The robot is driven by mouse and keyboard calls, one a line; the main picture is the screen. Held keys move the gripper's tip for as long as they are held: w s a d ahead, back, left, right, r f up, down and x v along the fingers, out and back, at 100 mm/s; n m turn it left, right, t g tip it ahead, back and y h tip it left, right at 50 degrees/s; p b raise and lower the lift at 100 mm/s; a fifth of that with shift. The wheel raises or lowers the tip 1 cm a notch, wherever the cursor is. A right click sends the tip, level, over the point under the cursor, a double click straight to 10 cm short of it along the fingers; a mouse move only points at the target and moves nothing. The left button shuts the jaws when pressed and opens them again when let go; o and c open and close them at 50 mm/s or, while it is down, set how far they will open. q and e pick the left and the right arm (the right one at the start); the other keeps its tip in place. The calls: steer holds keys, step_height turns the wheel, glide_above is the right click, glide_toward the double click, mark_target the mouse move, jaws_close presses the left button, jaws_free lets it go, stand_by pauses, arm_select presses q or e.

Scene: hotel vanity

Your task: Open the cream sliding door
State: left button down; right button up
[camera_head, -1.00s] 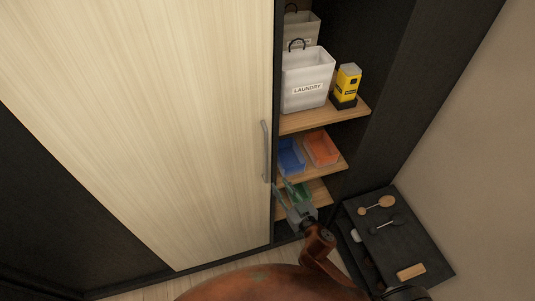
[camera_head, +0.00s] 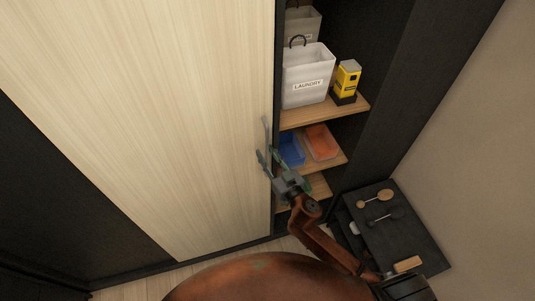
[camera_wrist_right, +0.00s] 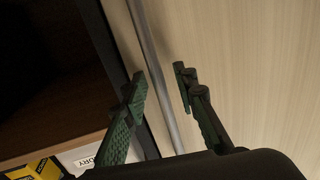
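The cream sliding door (camera_head: 150,110) has pale wood grain and stands beside an open shelf bay on its right. Its grey vertical bar handle (camera_head: 265,128) is near the door's right edge. My right gripper (camera_head: 267,158) is open at the lower part of the handle and partly hides it. In the right wrist view the handle (camera_wrist_right: 155,60) runs between the two spread green fingers (camera_wrist_right: 162,88), with a gap showing on both sides. I cannot tell how far the fingertips reach past the bar. My left gripper is not in view.
The shelf bay to the right holds a white laundry bin (camera_head: 307,80), a yellow box (camera_head: 346,77), a blue tray (camera_head: 291,150) and an orange tray (camera_head: 320,141). A dark stand (camera_head: 385,240) with brushes is at the lower right. Dark panels flank the door.

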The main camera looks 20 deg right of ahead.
jaws_close()
stand_by(0.7)
